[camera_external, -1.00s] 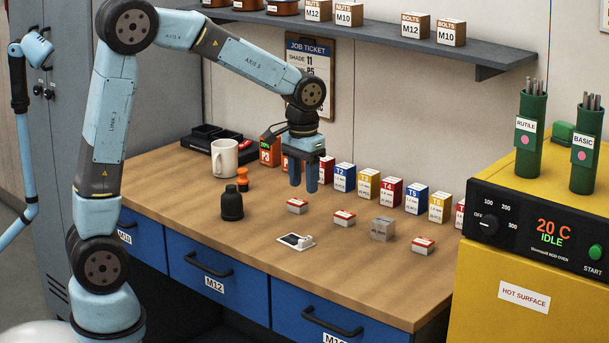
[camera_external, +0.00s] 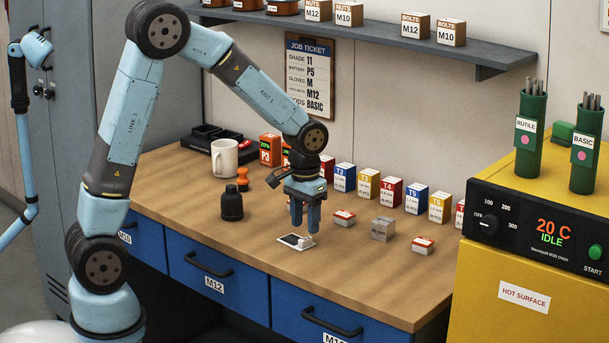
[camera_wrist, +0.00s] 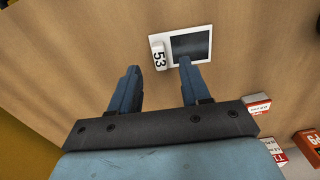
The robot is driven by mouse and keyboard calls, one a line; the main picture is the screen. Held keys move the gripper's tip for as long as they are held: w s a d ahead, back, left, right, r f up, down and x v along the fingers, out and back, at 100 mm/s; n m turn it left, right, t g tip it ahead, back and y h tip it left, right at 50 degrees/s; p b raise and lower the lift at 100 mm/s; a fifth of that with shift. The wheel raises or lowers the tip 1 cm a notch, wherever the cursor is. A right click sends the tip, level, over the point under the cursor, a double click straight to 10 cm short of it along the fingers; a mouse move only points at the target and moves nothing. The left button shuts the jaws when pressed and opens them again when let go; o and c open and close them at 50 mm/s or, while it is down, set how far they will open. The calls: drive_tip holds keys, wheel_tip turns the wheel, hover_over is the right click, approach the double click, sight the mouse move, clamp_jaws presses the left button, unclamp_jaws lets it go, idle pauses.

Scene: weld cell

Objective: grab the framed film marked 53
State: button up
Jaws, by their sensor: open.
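The framed film marked 53 (camera_wrist: 207,45) lies flat on the bench, a dark film in a white frame with a raised white tab reading 53. In the external view the framed film (camera_external: 288,239) lies at the middle front of the bench. My gripper (camera_external: 304,227) is open and empty, pointing down just above the framed film's right side. In the wrist view my gripper (camera_wrist: 158,66) has its two fingers apart, with the tab ahead of and between the tips. One fingertip overlaps the film's near edge in that picture. I cannot tell the exact height gap.
Small red-and-white boxes (camera_external: 344,217) and a grey block (camera_external: 383,229) stand to the right. A black bottle (camera_external: 232,204), an orange piece (camera_external: 242,178) and a white mug (camera_external: 224,159) stand left. Labelled cartons (camera_external: 391,192) line the back. A yellow oven (camera_external: 535,275) bounds the right.

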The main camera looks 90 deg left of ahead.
sight(306, 238)
drive_tip(key=shift+f, duration=1.95)
clamp_jaws()
